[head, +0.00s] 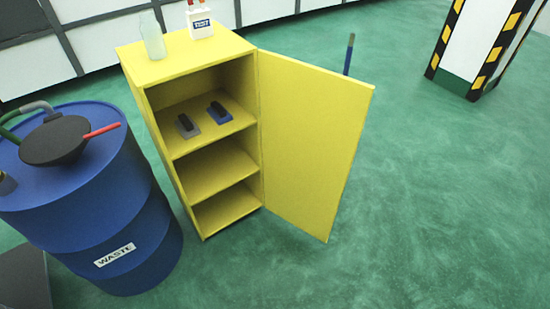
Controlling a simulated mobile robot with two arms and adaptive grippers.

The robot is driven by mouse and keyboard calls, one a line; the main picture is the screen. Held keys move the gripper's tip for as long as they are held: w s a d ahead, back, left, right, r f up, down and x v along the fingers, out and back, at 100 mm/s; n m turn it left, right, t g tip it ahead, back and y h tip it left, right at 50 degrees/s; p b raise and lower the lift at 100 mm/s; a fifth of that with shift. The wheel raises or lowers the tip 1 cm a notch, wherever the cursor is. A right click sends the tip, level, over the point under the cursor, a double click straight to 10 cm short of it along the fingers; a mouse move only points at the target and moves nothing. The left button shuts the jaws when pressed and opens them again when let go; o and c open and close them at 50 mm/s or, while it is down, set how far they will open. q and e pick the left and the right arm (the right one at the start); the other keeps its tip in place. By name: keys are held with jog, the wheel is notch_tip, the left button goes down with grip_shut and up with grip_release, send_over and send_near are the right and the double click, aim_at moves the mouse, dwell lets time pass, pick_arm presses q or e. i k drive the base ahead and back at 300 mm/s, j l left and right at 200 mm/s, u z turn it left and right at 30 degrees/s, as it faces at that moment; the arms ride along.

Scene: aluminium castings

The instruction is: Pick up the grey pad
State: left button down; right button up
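The grey pad (187,126) lies on the top inside shelf of the open yellow cabinet (175,185). It is a grey block with a dark raised part on top, perhaps a handle. A similar blue pad (219,114) lies to its right on the same shelf, with a small gap between them. Neither of my grippers shows in the head view.
The yellow door (310,140) stands open to the right. A blue waste drum (100,225) with a dark funnel (55,140) stands at the left. A bottle (153,38) and a white container (200,23) stand on the cabinet.

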aim_at(188, 128)
jog(key=i+l+u, duration=0.2)
jog(key=u, duration=0.25)
jog(key=i+l+u, duration=0.1)
jog(key=l+u, duration=1.3)
jog(key=i+j, duration=0.05)
